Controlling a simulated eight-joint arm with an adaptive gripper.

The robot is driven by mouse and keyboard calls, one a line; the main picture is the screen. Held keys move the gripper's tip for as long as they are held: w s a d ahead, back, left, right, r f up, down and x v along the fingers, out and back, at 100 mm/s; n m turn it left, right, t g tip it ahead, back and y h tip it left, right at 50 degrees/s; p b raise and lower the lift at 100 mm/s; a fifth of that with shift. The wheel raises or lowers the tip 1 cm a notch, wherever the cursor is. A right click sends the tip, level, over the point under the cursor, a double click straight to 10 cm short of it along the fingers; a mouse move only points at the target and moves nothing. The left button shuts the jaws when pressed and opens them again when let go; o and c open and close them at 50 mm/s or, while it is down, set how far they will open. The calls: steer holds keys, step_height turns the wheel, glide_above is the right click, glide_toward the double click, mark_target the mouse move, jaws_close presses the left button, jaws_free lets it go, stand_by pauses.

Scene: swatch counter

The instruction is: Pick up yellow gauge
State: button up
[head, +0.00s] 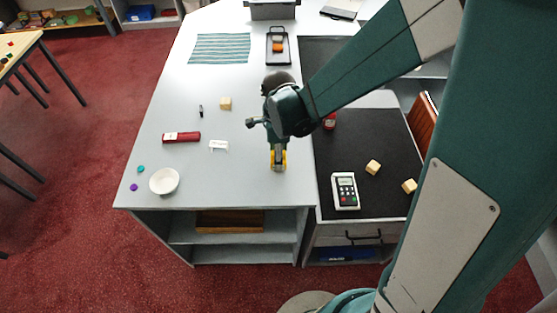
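A yellow object, which looks like the yellow gauge (284,160), is on the light grey counter right of its middle, near the dark mat. My gripper (278,163) points down at it from above and covers much of it. Yellow shows on both sides of the gripper's end. The fingertips are small and partly hidden here, so I cannot tell whether they are open or shut on it, or whether it touches the counter.
The light grey counter (225,180) holds a white bowl (164,181), a red box (181,137), a small white item (219,146) and a wooden block (225,103). A calculator-like device (345,191) and two wooden blocks lie on the dark mat (385,140). The counter's front is mostly clear.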

steer(key=shift+f, duration=0.25)
stand_by(0.4)
steer(key=c, duration=1.1)
steer(key=shift+o, duration=0.2)
steer(key=shift+r, duration=0.25)
steer(key=shift+r, duration=4.8)
